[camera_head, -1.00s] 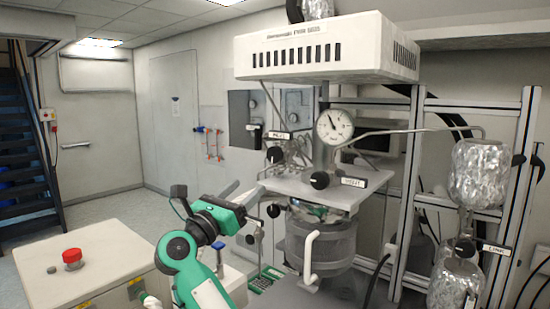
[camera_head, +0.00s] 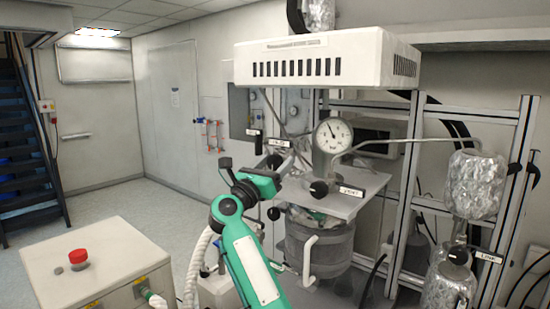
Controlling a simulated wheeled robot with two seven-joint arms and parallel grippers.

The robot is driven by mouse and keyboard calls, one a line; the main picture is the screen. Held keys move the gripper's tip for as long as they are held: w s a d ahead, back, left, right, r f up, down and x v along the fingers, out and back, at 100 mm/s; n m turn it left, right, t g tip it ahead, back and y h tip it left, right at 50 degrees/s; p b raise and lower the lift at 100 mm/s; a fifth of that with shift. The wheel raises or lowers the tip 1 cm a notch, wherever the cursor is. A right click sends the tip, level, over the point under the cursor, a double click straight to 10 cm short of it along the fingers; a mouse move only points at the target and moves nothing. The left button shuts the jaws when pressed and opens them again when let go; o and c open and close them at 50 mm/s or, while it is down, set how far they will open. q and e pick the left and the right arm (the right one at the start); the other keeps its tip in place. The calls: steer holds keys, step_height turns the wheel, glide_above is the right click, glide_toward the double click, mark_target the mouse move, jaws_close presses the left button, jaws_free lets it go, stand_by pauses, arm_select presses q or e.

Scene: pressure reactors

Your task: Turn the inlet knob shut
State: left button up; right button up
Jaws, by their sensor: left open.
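The inlet label (camera_head: 279,143) is a small white plate with blurred lettering at the back left of the reactor's top plate. In the earlier view a black knob shows just below it; now my left gripper (camera_head: 284,163) is in front of that spot and mostly hides the knob. My left arm, green and grey, comes up from below and the gripper points up and to the right. Its jaws are open, and I cannot tell whether they touch the knob. My right gripper is not in view.
A second black knob (camera_head: 319,189) sits at the front of the plate beside another label (camera_head: 352,191). A round pressure gauge (camera_head: 333,135) stands behind it. A white vented hood (camera_head: 325,60) hangs above. A cabinet with a red button (camera_head: 78,256) stands at the lower left.

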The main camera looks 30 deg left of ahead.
arm_select(q)
steer(key=shift+w, duration=0.15)
steer(key=shift+c, duration=0.4)
steer(key=c, duration=0.9)
